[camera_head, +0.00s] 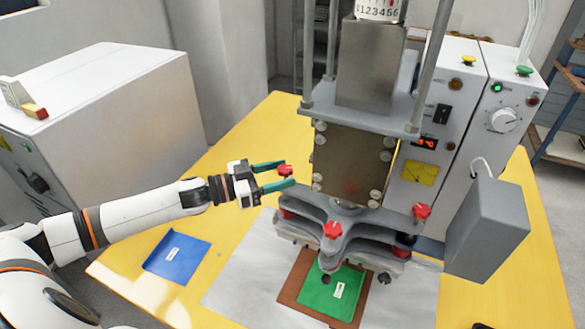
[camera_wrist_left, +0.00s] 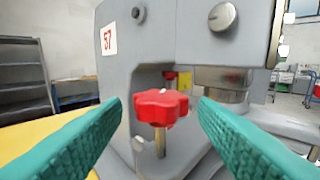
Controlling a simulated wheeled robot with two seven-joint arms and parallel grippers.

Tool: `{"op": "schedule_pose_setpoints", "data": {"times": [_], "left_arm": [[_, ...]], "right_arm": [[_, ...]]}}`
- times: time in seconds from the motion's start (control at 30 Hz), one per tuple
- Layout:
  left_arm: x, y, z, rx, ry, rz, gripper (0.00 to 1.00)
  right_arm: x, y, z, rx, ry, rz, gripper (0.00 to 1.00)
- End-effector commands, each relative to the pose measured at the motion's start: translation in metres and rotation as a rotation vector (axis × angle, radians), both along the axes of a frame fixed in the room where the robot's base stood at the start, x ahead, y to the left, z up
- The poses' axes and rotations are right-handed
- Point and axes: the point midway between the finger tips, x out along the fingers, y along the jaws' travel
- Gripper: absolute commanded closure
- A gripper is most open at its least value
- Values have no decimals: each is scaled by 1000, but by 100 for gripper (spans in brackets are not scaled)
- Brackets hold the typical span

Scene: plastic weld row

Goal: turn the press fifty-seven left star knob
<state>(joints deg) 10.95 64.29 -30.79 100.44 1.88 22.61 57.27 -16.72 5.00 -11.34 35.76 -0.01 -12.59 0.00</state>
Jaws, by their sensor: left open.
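The left star knob (camera_head: 285,169) is red and sits on a thin brass stem at the left side of the press (camera_head: 350,60). In the left wrist view the red knob (camera_wrist_left: 160,106) stands upright, near the sign with 57 (camera_wrist_left: 109,39). My left gripper (camera_head: 290,175) is open, with its green fingers on either side of the knob. In the wrist view a gap shows between the knob and each finger (camera_wrist_left: 160,103); I see no contact. My right gripper is not in view.
Two other red star knobs, a front one (camera_head: 333,229) and a right one (camera_head: 422,210), sit on the press. A green pad (camera_head: 325,302) lies below, and a blue sheet (camera_head: 178,256) on the yellow table (camera_head: 235,140). A control cabinet (camera_head: 440,130) stands at the right.

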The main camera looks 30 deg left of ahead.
Motion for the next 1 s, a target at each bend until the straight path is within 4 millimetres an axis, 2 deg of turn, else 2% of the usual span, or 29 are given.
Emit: {"op": "schedule_pose_setpoints", "data": {"times": [0.23,0.6,0.63,0.9,1.0], "left_arm": [[22,-20,2,-1,-1,0,46],[26,-24,0,-1,1,-1,46],[26,-24,0,0,0,-1,48],[26,-24,0,0,0,0,90],[26,-24,0,0,0,2,90]], "right_arm": [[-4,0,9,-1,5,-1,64],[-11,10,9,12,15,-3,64],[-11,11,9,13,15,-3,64],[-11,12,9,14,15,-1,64],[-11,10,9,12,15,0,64]]}}
